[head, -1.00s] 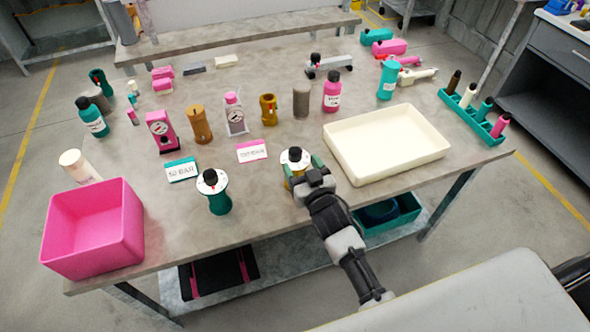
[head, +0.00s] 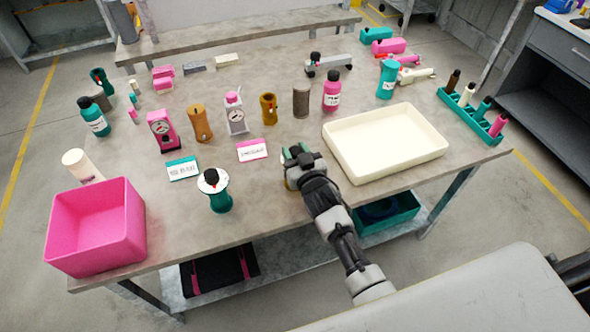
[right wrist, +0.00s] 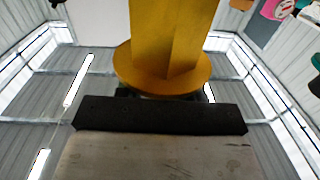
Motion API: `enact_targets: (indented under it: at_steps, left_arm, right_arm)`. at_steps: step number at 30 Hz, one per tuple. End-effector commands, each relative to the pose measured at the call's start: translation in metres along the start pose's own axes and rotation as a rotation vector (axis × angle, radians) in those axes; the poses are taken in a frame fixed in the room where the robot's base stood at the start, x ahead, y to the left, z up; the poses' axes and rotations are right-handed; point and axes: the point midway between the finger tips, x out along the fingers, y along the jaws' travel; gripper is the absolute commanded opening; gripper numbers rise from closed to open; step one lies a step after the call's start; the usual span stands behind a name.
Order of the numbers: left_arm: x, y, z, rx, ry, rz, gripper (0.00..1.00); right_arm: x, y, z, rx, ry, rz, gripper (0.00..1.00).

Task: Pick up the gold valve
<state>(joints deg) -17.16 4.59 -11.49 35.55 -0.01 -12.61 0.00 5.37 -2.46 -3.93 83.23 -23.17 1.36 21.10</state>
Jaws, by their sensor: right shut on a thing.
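The gold valve fills the upper middle of the right wrist view (right wrist: 172,45), with its round flange just beyond the black edge of my gripper. My right gripper (head: 293,158) is shut on the gold valve near the table's front edge. In the head view the gripper hides nearly all of the valve, and I cannot tell whether its base touches the table. My left gripper is not in view.
A cream tray (head: 386,174) is close on the right. A pink bin (head: 97,238) stands at the front left. Two label cards (head: 252,150) and several bottles and gauges are behind.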

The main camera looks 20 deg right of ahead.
Motion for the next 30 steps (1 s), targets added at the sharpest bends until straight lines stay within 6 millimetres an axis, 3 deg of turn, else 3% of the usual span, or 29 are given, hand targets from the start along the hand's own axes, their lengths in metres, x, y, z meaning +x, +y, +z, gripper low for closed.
enact_targets:
  at_steps: [14, 20, 23, 30]
  left_arm:
    - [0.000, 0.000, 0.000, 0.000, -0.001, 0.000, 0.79]
    - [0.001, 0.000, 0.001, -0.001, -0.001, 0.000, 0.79]
    - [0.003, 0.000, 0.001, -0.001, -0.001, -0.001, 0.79]
    - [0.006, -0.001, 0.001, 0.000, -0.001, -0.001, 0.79]
  right_arm:
    - [0.000, 0.000, -0.004, -0.001, 0.004, -0.001, 0.00]
    - [0.000, 0.000, -0.022, -0.002, 0.006, -0.001, 0.00]
    - [0.000, 0.000, -0.040, -0.003, 0.009, -0.002, 0.00]
    - [-0.022, 0.045, -0.071, -0.009, 0.005, -0.002, 0.00]
